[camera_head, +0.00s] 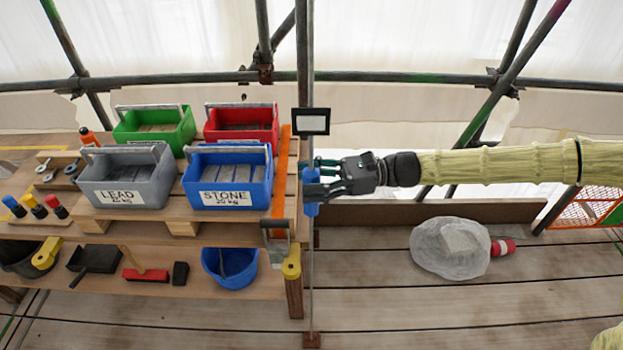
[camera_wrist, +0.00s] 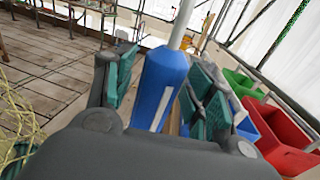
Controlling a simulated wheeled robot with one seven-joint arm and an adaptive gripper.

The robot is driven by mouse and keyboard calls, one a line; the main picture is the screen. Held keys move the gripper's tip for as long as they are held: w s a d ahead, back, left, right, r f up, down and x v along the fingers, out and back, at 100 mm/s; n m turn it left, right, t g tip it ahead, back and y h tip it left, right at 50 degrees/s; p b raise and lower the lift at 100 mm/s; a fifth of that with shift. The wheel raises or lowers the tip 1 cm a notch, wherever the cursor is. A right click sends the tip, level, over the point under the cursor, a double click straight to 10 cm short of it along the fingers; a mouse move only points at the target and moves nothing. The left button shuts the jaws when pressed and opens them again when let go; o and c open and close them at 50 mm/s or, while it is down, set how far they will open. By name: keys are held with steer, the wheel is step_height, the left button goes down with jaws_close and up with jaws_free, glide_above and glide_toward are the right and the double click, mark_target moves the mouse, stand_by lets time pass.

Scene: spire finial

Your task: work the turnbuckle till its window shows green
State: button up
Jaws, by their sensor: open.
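The turnbuckle (camera_head: 311,208) is a blue body on a thin upright rod, just right of the workbench in the head view. In the wrist view the blue turnbuckle (camera_wrist: 164,78) stands between my fingers, with a pale rod rising from its top. A narrow whitish strip (camera_wrist: 162,109) runs down its side; I see no green on it. My gripper (camera_head: 314,180) reaches in from the right at the turnbuckle's height. In the wrist view its teal finger pads (camera_wrist: 158,92) are on either side of the body, with a gap at least on the left. It is open.
Left of the rod, the bench holds a grey LEAD bin (camera_head: 125,180), a blue STONE bin (camera_head: 228,183), a green bin (camera_head: 154,128) and a red bin (camera_head: 241,124). A black-framed pale panel (camera_head: 311,121) is above my gripper. A wrapped bundle (camera_head: 450,248) lies on the planks.

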steer(key=c, duration=1)
steer(key=shift+n+g, duration=0.3)
steer(key=shift+g, duration=0.1)
steer(key=n+g, duration=0.1)
steer(key=n+g+h+b, duration=0.1)
steer(key=g, duration=0.1)
steer(key=shift+a+f+g, duration=0.1)
steer(key=shift+f+g, duration=0.05)
steer(key=shift+g, duration=0.15)
steer(key=n+g+h+b, duration=0.2)
steer(key=n+g+h, duration=0.2)
steer(key=g, duration=0.1)
steer(key=shift+n, duration=0.3)
steer(key=n+g+h+b, duration=0.1)
steer(key=n+g+h, duration=0.2)
steer(key=h, duration=0.1)
steer(key=shift+n+g+h+b, duration=0.3)
steer(key=shift+n+g+h, duration=0.7)
steer(key=shift+n+h, duration=1)
steer(key=shift+h, duration=0.7)
